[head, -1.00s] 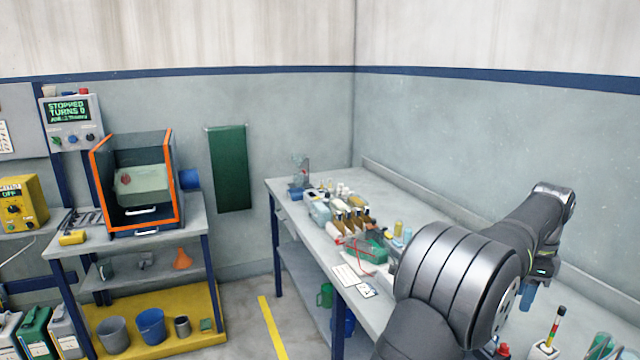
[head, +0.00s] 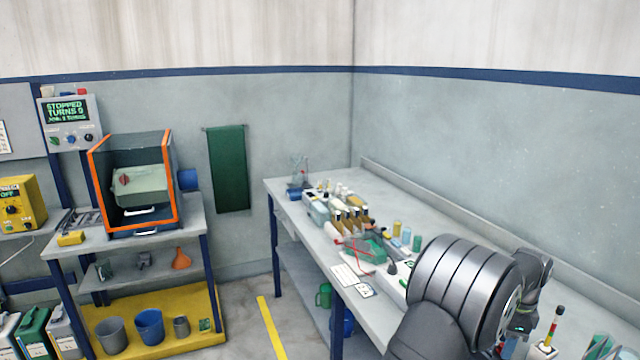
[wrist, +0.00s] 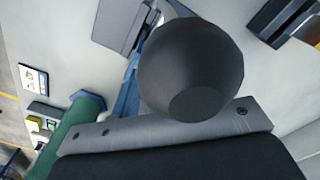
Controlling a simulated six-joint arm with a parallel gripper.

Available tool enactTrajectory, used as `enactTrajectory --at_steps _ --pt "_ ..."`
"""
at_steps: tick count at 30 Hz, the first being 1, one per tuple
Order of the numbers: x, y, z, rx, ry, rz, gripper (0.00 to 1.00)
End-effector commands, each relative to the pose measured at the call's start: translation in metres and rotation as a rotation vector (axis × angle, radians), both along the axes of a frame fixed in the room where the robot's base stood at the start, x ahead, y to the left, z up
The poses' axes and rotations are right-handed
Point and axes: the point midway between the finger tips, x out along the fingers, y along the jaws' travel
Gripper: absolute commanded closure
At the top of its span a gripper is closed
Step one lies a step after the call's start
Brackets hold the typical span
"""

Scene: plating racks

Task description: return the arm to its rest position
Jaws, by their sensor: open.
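My arm (head: 465,290) is folded low at the right of the head view, over the near part of the bench. My gripper (wrist: 205,28) shows in the wrist view as two dark jaw parts, set well apart at the top left and top right. They are open, and I see nothing held between them. A dark rounded part and a grey plate with screws fill much of that view. In the head view the fingertips are mostly hidden behind the arm.
The long bench (head: 335,205) carries bottles (head: 350,218), jars and small tools left of my arm. An orange-edged box (head: 135,185) stands on the left rack. The wall side of the bench is clear.

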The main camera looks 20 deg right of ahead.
Motion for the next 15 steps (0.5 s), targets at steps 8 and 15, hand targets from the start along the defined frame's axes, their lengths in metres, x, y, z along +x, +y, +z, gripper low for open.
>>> enactTrajectory --at_steps 8,15 --pt "0.0005 -0.0005 -0.0023 -0.001 0.000 0.210 0.59" --pt "0.0009 -0.0006 -0.0021 -0.001 0.000 0.403 0.59"
